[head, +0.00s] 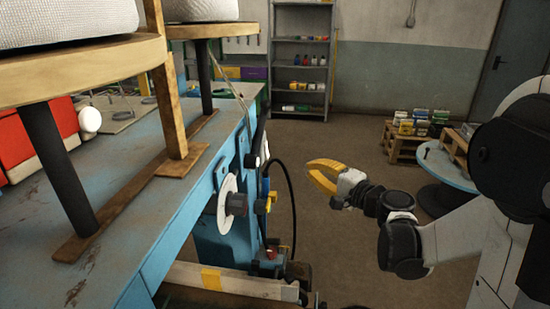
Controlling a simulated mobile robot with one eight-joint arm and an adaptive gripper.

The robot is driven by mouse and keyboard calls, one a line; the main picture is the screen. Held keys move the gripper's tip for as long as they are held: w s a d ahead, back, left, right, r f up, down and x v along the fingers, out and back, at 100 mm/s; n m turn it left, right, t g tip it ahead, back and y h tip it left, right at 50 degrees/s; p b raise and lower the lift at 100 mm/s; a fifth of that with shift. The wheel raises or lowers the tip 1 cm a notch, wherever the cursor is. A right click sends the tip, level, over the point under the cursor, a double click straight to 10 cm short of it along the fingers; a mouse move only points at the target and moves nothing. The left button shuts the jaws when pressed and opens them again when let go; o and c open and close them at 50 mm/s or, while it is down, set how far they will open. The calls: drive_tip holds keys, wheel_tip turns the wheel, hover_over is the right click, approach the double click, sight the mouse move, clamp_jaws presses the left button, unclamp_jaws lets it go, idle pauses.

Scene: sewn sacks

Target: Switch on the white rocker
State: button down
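No white rocker can be made out for certain. A small white part (264,152) sits on the right end of the blue machine bench (150,185), partly edge-on; I cannot tell if it is the rocker. My gripper (309,171) has yellow fingers and is in mid-air to the right of the bench end, apart from it. Its fingers look spread with a gap between them, and nothing is held. The side of the bench facing away from the camera is hidden.
A white disc with a dark hub (228,203) juts from the bench side. A black cable (291,195) hangs near the bench end. Wooden pallets with boxes (405,145) and a round blue table (446,170) stand right. Open floor lies beyond my gripper.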

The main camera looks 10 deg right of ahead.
sight(267, 150)
drive_tip(key=s+a+b+x, duration=0.1)
drive_tip(key=a+x, duration=0.1)
drive_tip(key=x, duration=1)
drive_tip(key=shift+w+a+f+b, duration=0.2)
drive_tip(key=shift+w+a+b, duration=0.1)
drive_tip(key=shift+a+b, duration=0.15)
drive_tip(key=shift+a, duration=0.1)
